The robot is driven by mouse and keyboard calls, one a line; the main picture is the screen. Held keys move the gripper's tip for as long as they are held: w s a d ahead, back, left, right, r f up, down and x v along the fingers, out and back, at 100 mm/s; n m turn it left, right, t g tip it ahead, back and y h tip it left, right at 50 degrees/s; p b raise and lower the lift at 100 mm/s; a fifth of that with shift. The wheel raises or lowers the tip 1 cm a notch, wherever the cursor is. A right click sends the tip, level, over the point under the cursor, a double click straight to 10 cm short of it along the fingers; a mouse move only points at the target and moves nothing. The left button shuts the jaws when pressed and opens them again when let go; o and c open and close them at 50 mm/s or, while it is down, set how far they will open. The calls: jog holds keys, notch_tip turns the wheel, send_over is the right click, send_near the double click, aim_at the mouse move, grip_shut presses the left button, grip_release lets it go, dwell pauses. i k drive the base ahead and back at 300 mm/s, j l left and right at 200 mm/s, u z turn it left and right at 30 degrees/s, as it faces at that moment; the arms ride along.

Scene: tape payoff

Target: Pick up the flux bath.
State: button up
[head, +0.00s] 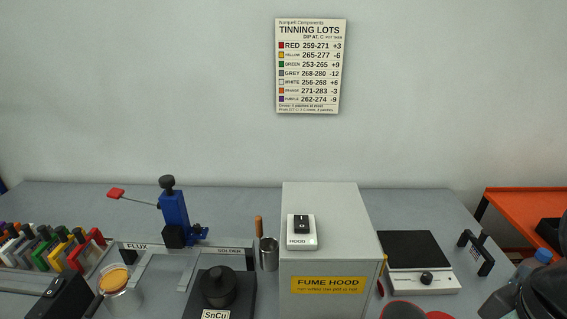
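The flux bath (115,279) is a small clear jar with an amber-orange top surface. It stands at the lower left in the head view, in front of the FLUX label. A black boxy part, which looks like my gripper (92,304), is at the bottom edge just left of the jar. One dark finger-like piece lies close against the jar's left side. I cannot tell whether it touches the jar. The second finger is not clear, and the picture's edge cuts off the rest.
A black SnCu solder pot (218,287) stands right of the jar. A blue stand (175,217) with a red-tipped lever is behind. Coloured-handled tools (52,249) sit at left. The grey fume hood (327,240) blocks the middle. A hot plate (420,262) is at right.

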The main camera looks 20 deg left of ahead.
aim_at(118, 289)
jog(key=u, duration=2)
jog(key=z, duration=0.4)
jog(key=j+z, duration=0.2)
jog(key=z, duration=0.3)
jog(key=i+j+z, duration=0.1)
jog(key=j+z, duration=0.15)
jog(key=z, duration=0.25)
jog(key=j+z, duration=0.2)
jog(key=z, duration=0.25)
jog(key=j+z, duration=0.2)
jog(key=z, duration=0.3)
jog(key=k+j+z, duration=0.25)
jog(key=j, duration=0.35)
jog(key=k+j+z, duration=0.2)
jog(key=k+j, duration=0.2)
jog(key=k+j+z, duration=0.25)
jog(key=j, duration=0.35)
jog(key=k+j, duration=0.35)
